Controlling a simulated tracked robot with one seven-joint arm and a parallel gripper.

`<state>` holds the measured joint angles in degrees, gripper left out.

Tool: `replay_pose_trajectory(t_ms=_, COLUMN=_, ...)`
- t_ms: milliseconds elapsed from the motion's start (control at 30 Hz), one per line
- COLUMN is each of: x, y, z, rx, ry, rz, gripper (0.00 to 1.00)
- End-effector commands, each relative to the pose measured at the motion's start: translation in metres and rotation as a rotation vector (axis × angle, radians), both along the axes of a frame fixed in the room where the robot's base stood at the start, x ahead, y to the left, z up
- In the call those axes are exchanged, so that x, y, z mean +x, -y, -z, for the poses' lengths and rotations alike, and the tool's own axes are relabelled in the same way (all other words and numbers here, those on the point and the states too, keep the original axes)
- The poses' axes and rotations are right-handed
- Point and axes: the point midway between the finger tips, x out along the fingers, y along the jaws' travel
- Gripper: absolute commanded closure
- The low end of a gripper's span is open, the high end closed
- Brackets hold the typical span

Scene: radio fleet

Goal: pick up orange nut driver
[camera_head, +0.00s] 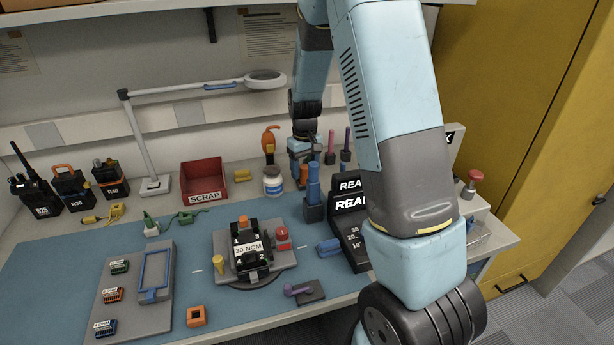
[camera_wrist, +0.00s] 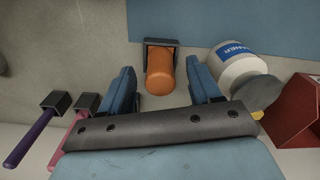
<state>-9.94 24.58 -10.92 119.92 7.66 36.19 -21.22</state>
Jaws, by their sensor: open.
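The orange nut driver (camera_wrist: 160,75) stands in a dark holder (camera_wrist: 164,42) in the wrist view, its rounded orange handle toward the camera. My gripper (camera_wrist: 163,82) is open, with one blue finger on each side of the handle and a visible gap on both sides. Nothing is held. In the head view, a small part of the orange driver (camera_head: 303,174) shows just below my gripper (camera_head: 299,158), at the back of the bench. The arm and gripper hide much of this spot there.
A white cleaner jar (camera_wrist: 236,60) stands close to one finger. A pink driver (camera_wrist: 73,132) and a purple driver (camera_wrist: 32,136) stand on the other side. A blue driver (camera_head: 313,182) stands in front. The red scrap bin (camera_head: 203,182) is farther left.

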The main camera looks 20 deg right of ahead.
Motion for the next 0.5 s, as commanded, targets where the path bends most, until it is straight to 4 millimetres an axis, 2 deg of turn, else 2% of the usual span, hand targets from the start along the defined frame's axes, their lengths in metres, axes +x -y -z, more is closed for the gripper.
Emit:
replay_pose_trajectory(t_ms=100, x=0.000, y=0.000, z=0.014, rx=0.000, ry=-0.001, rz=0.000, gripper=0.37)
replay_pose_trajectory(t_ms=200, x=0.001, y=0.000, z=0.019, rx=0.000, ry=0.002, rz=0.000, gripper=0.37)
replay_pose_trajectory(t_ms=433, x=0.001, y=0.001, z=0.020, rx=0.000, ry=0.002, rz=0.000, gripper=0.37)
replay_pose_trajectory(t_ms=500, x=0.001, y=0.001, z=0.020, rx=0.000, ry=0.002, rz=0.000, gripper=0.43)
